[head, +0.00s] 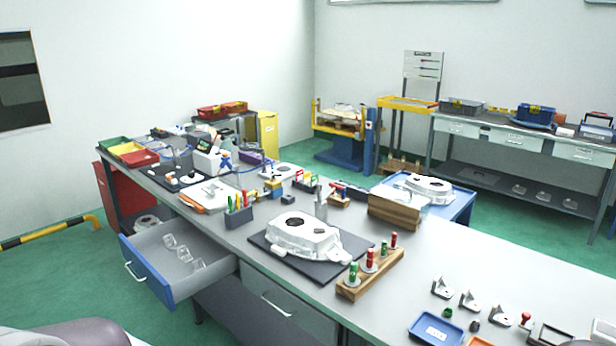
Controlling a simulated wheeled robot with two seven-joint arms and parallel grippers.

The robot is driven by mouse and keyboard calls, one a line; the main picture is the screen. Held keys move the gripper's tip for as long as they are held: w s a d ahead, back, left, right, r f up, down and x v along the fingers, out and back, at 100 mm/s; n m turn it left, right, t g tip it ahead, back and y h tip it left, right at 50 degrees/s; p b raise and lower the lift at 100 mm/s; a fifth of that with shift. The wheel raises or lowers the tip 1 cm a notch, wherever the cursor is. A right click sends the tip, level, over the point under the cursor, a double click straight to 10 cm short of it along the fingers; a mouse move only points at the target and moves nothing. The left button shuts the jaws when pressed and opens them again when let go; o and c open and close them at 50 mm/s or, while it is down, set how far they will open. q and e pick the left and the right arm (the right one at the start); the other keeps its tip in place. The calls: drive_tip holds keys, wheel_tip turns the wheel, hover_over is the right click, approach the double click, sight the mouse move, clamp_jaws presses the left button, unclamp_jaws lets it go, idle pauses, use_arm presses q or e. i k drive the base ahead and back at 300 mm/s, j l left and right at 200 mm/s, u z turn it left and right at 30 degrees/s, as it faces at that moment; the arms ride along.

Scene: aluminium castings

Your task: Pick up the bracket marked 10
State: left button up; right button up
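Three small silver brackets stand in a row at the right front of the long workbench: one (442,287), a second (469,300) and a third (502,316). Several similar pale brackets (183,254) lie in the open blue-fronted drawer (150,270) on the left. Other small pale pieces (542,196) rest on the lower shelf of the back bench. No number can be read on any bracket, so I cannot tell which is marked 10. Neither of my grippers is in view.
A white casting (300,238) lies on a dark mat mid-bench, beside a wooden block (352,287) with red and green plugs. A blue tray (436,330) sits near the front edge. The open drawer juts into the aisle. Green floor (50,270) is clear at left.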

sight(171, 242)
drive_tip(key=i+j+z, duration=0.3)
drive_tip(key=j, duration=0.25)
drive_tip(key=i+j+z, duration=0.1)
drive_tip(key=j+z, duration=0.25)
drive_tip(key=j, duration=0.2)
drive_tip(key=i+j+z, duration=0.15)
drive_tip(key=j+z, duration=0.15)
drive_tip(key=j, duration=0.3)
drive_tip(key=j+z, duration=0.3)
drive_tip(key=j, duration=0.35)
drive_tip(key=j+z, duration=0.15)
drive_tip(key=j, duration=3.05)
